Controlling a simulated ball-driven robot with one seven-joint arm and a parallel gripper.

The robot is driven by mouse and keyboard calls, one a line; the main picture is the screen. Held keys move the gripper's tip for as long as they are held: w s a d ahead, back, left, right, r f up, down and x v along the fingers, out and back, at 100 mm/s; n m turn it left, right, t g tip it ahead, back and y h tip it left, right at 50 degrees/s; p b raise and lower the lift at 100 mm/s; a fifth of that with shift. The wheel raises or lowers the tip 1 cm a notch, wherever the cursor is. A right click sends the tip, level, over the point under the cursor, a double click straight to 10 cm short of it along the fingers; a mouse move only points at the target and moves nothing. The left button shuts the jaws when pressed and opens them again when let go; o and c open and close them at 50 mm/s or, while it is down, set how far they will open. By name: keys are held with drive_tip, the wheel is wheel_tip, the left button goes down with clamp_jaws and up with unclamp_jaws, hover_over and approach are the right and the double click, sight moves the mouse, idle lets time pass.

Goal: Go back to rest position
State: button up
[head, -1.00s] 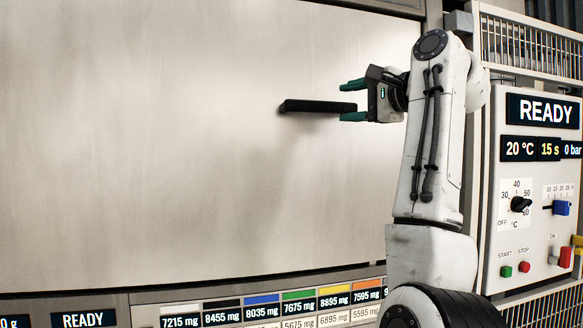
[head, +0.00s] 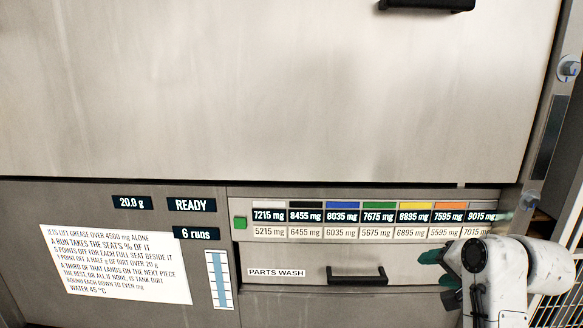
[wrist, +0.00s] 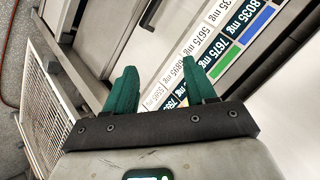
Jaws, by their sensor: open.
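My gripper (head: 440,269) is at the lower right of the head view, its green fingers pointing left. It is open, with nothing between the fingers. It is right of the black handle (head: 357,276) of the drawer marked PARTS WASH, and apart from it. In the wrist view the two green fingers (wrist: 158,75) stand apart, with the machine's number labels showing past them. The large door's black handle (head: 427,5) is at the top edge of the head view, well above my gripper.
The large pale metal door (head: 250,90) fills the upper part of the head view. Below are a row of mg labels (head: 370,216), a green button (head: 239,222) and a white note (head: 115,263). A white mesh panel (wrist: 50,110) stands at the left in the wrist view.

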drive_tip(key=s+a+f+n+g+h, duration=0.15)
drive_tip(key=s+f+n+g, duration=0.25)
drive_tip(key=s+f, duration=1.45)
drive_tip(key=s+a+f+n+g, duration=0.1)
drive_tip(key=s+f, duration=0.3)
drive_tip(key=s, duration=0.8)
drive_tip(key=s+f+n+g, duration=0.3)
drive_tip(key=s+f, duration=0.1)
drive_tip(key=s, duration=0.7)
drive_tip(key=shift+s+a+f+g, duration=0.3)
drive_tip(key=shift+s+a, duration=0.05)
drive_tip(key=shift+s, duration=0.05)
drive_tip(key=shift+h, duration=0.25)
